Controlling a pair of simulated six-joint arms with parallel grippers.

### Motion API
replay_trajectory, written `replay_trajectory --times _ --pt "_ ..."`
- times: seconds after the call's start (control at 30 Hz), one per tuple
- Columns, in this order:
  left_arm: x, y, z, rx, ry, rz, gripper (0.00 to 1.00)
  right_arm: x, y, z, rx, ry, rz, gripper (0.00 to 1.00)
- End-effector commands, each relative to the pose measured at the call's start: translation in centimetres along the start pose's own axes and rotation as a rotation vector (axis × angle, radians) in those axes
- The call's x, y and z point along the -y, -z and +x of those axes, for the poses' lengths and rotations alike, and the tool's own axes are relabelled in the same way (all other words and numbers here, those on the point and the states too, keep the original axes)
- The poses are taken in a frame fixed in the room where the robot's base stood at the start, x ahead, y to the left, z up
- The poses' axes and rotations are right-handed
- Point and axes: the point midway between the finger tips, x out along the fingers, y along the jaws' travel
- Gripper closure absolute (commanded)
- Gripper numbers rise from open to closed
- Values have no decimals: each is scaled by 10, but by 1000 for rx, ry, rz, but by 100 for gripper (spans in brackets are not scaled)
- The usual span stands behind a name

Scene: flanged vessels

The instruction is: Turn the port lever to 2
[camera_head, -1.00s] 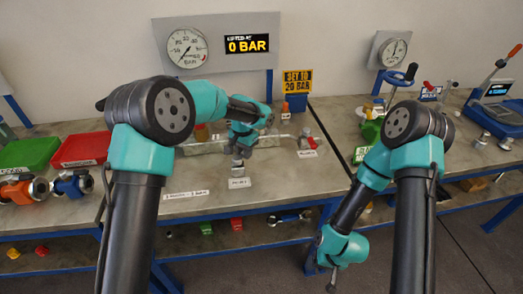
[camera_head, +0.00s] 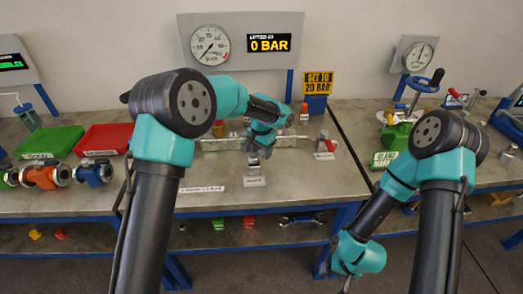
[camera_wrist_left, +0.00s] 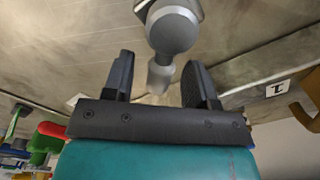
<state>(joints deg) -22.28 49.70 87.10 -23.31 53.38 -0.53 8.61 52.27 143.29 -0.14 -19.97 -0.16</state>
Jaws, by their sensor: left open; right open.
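A grey metal lever-like part with a rounded end (camera_wrist_left: 174,32) lies between the fingers in the left wrist view; I take it for the port lever. My left gripper (camera_wrist_left: 160,75) is open around it, with gaps on both sides and no visible grip. In the head view my left gripper (camera_head: 257,152) is over the small metal fitting (camera_head: 254,165) at the middle of the bench, and my arm hides much of it. A tag reading 1 (camera_wrist_left: 278,88) shows right of the fingers. My right gripper (camera_head: 345,274) hangs low before the bench front, open and empty.
A gauge (camera_head: 210,45) and a display reading 0 BAR (camera_head: 275,44) stand behind. A sign says SET TO 20 BAR (camera_head: 318,82). Green (camera_head: 48,142) and red (camera_head: 103,139) trays and flanged vessels (camera_head: 45,175) are at left. A red-handled valve (camera_head: 325,145) is right of my left gripper.

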Motion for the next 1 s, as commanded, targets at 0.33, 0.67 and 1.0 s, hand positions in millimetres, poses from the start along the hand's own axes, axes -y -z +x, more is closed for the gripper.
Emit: replay_trajectory --times 0.33,0.67,1.0 --pt "0 0 -17 -1 0 -2 48 0 0 0 0 0 0 32" --pt "0 1 -77 -4 1 -1 48 0 0 0 0 0 0 32" --pt "0 1 -142 -3 1 0 48 0 0 0 0 0 0 32"
